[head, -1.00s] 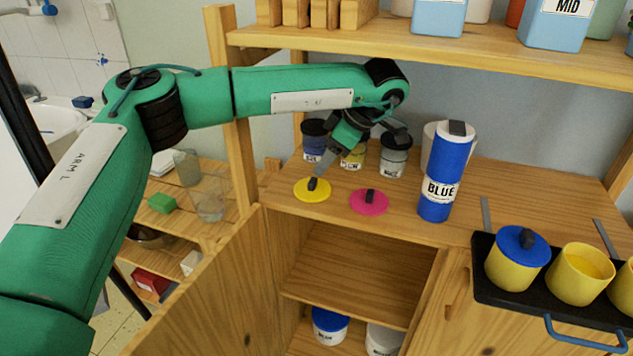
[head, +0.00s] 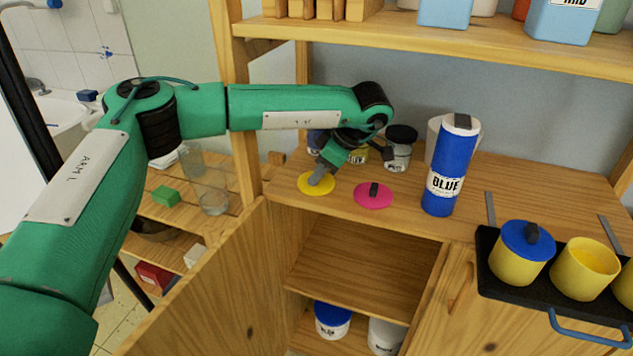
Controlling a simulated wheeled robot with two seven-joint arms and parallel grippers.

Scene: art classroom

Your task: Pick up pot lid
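A flat yellow lid (head: 307,188) lies on the wooden cabinet top. A pink lid (head: 366,201) with a dark knob lies to its right. A blue lid (head: 520,236) with a dark knob sits on a yellow pot (head: 513,266) at the right. My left gripper (head: 320,178) reaches down from above with its grey fingertips over the middle of the yellow lid. They hide that lid's knob, so I cannot tell whether they are open or shut on it. My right gripper is not in view.
A blue bottle (head: 447,175) labelled BLUE stands right of the pink lid. Several jars, including a dark-lidded one (head: 399,155), stand behind the lids, close to my gripper. A black tray (head: 487,245) holds yellow pots at the right. A shelf (head: 440,48) overhangs the back.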

